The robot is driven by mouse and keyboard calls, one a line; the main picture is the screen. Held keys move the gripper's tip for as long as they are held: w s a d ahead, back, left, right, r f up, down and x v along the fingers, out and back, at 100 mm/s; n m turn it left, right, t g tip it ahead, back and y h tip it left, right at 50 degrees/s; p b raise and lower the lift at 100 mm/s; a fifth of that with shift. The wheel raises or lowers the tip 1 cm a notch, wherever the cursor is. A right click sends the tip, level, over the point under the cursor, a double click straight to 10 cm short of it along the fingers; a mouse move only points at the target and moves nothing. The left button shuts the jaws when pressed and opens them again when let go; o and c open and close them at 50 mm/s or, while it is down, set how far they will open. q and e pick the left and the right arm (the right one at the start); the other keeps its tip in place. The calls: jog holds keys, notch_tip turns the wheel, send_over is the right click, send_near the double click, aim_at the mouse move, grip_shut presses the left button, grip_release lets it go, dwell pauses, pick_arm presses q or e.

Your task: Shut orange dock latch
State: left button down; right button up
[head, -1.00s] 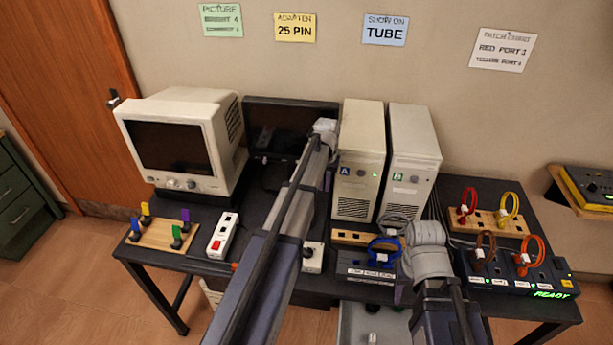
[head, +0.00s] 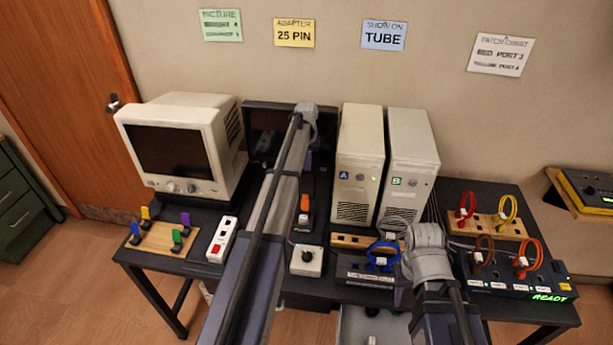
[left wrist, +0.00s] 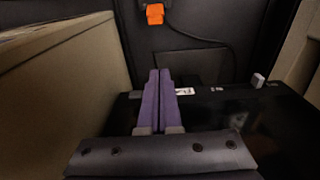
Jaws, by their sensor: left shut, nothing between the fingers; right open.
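The orange latch (head: 305,203) sits on a dark unit in the gap between the CRT monitor and tower A. It also shows at the top of the left wrist view (left wrist: 154,13). Whether it is raised or pressed down I cannot tell. My left gripper (left wrist: 160,75) is shut and empty, its purple fingers together and apart from the latch. In the head view, the left gripper (head: 308,163) hangs behind the latch, mostly hidden by its own arm. My right gripper (head: 400,296) is open at the table's front, largely hidden by its wrist.
The CRT monitor (head: 180,150) stands left and tower A (head: 358,160) right of the gap. A dark flat screen (head: 262,125) is behind. A white box with a knob (head: 306,261) sits in front. The blue cable loop (head: 383,256) is near my right wrist.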

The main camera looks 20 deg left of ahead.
aim_at(305, 202)
pick_arm(q)
notch_tip(305, 202, down, 10)
jog(key=b, duration=1)
jog(key=s+p, duration=0.1)
jog(key=s+d+r, duration=0.1)
jog(key=s, duration=0.1)
jog(key=shift+r+p, duration=0.2)
jog(key=shift+p, duration=0.2)
jog(key=shift+s, duration=0.1)
jog(key=shift+s+t, duration=0.2)
jog(key=shift+t, duration=0.2)
